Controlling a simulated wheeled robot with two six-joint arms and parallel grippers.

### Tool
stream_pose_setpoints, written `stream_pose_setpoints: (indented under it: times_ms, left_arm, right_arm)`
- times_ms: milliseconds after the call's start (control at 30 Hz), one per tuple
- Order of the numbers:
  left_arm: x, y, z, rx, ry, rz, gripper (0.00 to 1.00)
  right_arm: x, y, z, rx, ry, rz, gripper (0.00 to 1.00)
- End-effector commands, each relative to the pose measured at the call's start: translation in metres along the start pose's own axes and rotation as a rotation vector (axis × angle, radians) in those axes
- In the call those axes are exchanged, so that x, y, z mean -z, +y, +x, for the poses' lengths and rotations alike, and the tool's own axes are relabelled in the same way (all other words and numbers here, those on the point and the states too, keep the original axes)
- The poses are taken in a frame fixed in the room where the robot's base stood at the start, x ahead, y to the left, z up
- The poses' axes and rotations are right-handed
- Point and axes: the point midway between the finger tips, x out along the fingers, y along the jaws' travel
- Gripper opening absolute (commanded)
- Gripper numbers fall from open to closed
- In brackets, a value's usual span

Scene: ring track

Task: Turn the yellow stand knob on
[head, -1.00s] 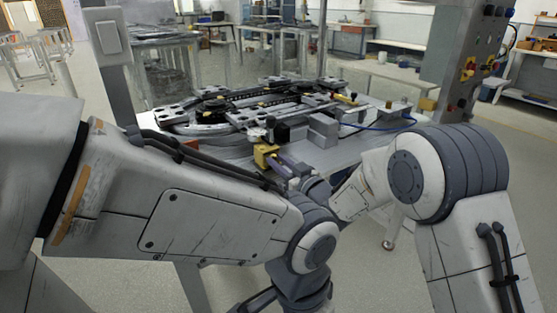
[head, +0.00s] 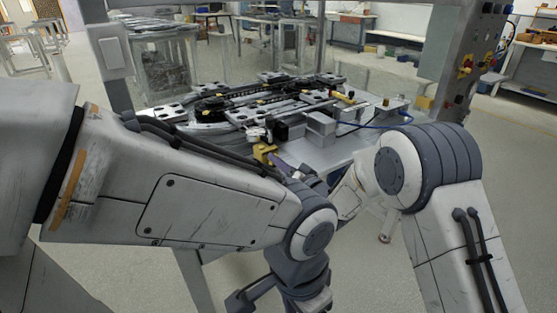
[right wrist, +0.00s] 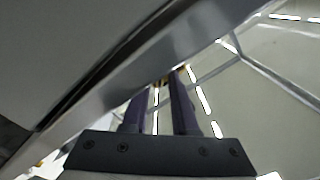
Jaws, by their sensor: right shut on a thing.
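A small yellow knob (head: 264,153) is at the near edge of the machine table, in the middle of the head view. It sits tilted at the tips of my right gripper (head: 273,160). The purple fingers of that gripper reach it from the lower right, and it is shut on the knob. In the right wrist view the two fingers (right wrist: 158,108) point up and away, with a little yellow at their tips; the knob is mostly hidden there. My left arm crosses in front and its wrist hangs down; its fingertips do not show.
A ring track (head: 255,105) with carriages lies on the metal table (head: 350,146) just behind the knob. A grey control box (head: 465,65) with yellow and red switches stands at the upper right. A metal post (head: 115,55) with a white plate stands at the left.

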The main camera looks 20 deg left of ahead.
Motion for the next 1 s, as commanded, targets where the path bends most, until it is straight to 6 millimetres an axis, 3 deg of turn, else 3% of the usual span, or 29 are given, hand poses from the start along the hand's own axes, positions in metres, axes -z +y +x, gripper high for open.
stream_pose_setpoints:
  times_ms: [667, 700, 1000]
  left_arm:
    - [0.0001, 0.0002, -0.0024, 0.000, 0.000, 0.000, 0.63]
    - [0.0001, 0.0002, -0.0024, 0.000, 0.000, 0.000, 0.63]
    - [0.0001, 0.0002, -0.0025, 0.000, 0.000, 0.000, 0.63]
  right_arm:
    - [-0.0028, 0.0014, -0.0005, -0.003, -0.006, 0.056, 0.00]
    - [-0.0028, 0.0014, -0.0005, -0.003, -0.006, 0.056, 0.41]
    - [-0.0011, 0.0006, -0.0005, -0.001, -0.002, 0.055, 0.41]
